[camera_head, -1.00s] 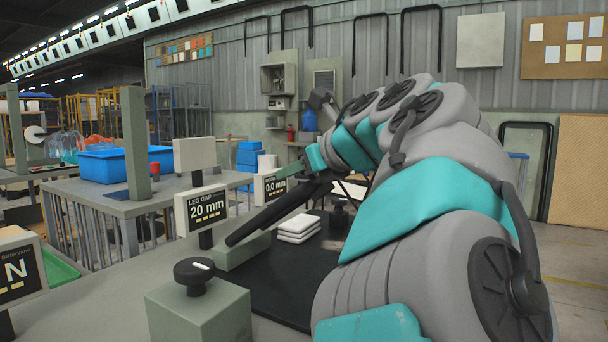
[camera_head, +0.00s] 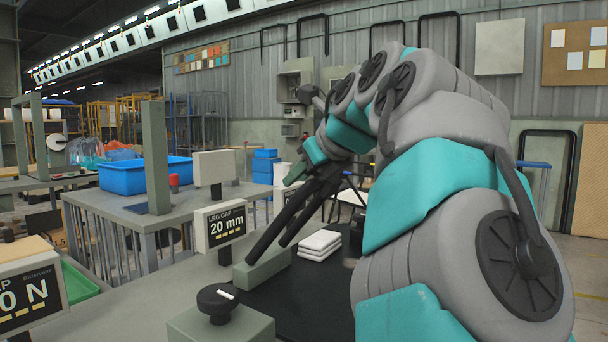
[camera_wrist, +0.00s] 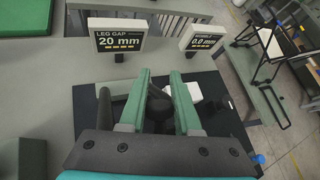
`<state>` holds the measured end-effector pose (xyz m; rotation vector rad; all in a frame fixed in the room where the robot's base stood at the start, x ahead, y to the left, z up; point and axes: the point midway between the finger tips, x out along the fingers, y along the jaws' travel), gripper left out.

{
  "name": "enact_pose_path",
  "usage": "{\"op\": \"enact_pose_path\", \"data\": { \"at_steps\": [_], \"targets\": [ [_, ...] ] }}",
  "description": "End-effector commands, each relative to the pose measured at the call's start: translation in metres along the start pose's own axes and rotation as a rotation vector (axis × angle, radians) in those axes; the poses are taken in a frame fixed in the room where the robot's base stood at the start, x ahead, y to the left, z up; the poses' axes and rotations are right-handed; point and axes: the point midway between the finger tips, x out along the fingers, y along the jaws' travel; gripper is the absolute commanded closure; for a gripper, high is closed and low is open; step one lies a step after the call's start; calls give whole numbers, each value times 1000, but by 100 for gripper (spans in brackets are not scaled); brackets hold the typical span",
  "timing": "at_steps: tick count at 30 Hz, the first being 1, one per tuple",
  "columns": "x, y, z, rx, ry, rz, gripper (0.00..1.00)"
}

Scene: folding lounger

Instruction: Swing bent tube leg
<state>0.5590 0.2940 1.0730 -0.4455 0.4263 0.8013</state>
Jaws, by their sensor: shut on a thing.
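The bent tube leg (camera_head: 275,222) is a dark tube that shows as two nearly parallel bars. They slant up and right from a grey-green block (camera_head: 262,268) on the bench. In the head view my gripper (camera_head: 298,172) is at the leg's upper end, partly hidden by my arm. In the wrist view my gripper (camera_wrist: 160,80) has two green fingers on either side of a black part (camera_wrist: 158,108), shut on the leg. The exact contact is hard to see. A sign reading LEG GAP 20 mm (camera_head: 221,226) stands beside the leg.
White folded pads (camera_head: 320,244) lie on a black mat (camera_head: 290,300) right of the leg. A block with a black knob (camera_head: 217,302) stands in front. A second display (camera_wrist: 202,38) stands right in the wrist view. A blue bin (camera_head: 130,177) is on the table behind.

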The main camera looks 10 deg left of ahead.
Motion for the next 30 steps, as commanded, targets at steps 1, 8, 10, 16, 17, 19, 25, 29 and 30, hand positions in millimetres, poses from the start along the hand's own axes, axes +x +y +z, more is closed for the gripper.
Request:
{"op": "enact_pose_path", "data": {
  "at_steps": [1,8,10,16,17,19,25,29,30],
  "targets": [
    [4,6,-1,-10,16,12,100],
    [6,7,2,-19,39,14,100],
    [7,7,2,-21,45,14,100],
    [8,8,4,-25,58,14,100],
    [8,8,4,-27,60,14,100],
    [8,8,4,-30,63,14,100],
    [9,10,5,-33,70,15,100],
    [9,10,6,-34,72,16,100],
    [9,10,6,-34,72,16,100]
  ]
}}
